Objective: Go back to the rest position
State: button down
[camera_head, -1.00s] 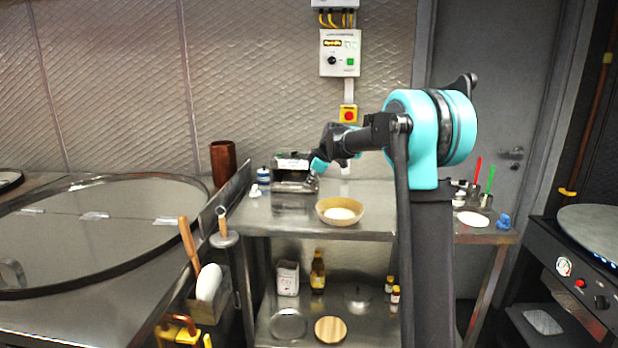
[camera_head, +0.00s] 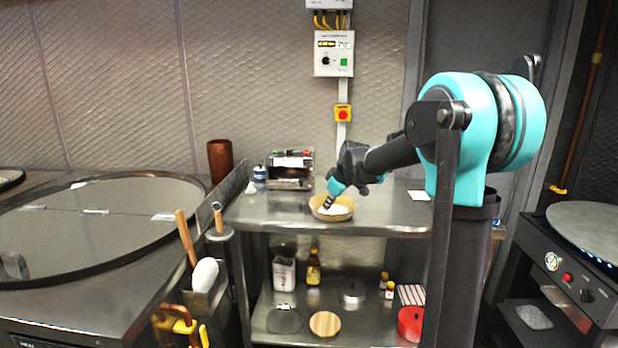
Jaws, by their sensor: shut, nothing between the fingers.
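My gripper (camera_head: 332,200) points down and to the left at the end of my arm, in the head view. Its tip shows over the tan bowl (camera_head: 346,212) on the steel table; I cannot tell whether it touches the bowl or its white contents. The fingers are small and dark here, together and holding nothing.
A steel table (camera_head: 285,215) stands ahead, with a metal box (camera_head: 290,170) and a copper cup (camera_head: 220,160) near its back left. The large round tandoor top (camera_head: 90,235) is at left. A black stove (camera_head: 570,280) is at right.

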jog(key=s+d+f+m+h, duration=0.1)
jog(key=s+d+f+m, duration=0.3)
jog(key=s, duration=0.8)
jog(key=s+d+f+m+g+h, duration=0.1)
jog(key=s+d+f+m, duration=0.2)
jog(key=s+f, duration=0.4)
jog(key=s+d+f+m+h, duration=0.1)
jog(key=s+d+f+m, duration=0.3)
jog(key=s, duration=1.2)
notch_tip(320, 180, down, 3)
jog(key=shift+s+d+r+m, duration=0.2)
jog(key=shift+s+d+m, duration=0.15)
jog(key=shift+d, duration=0.3)
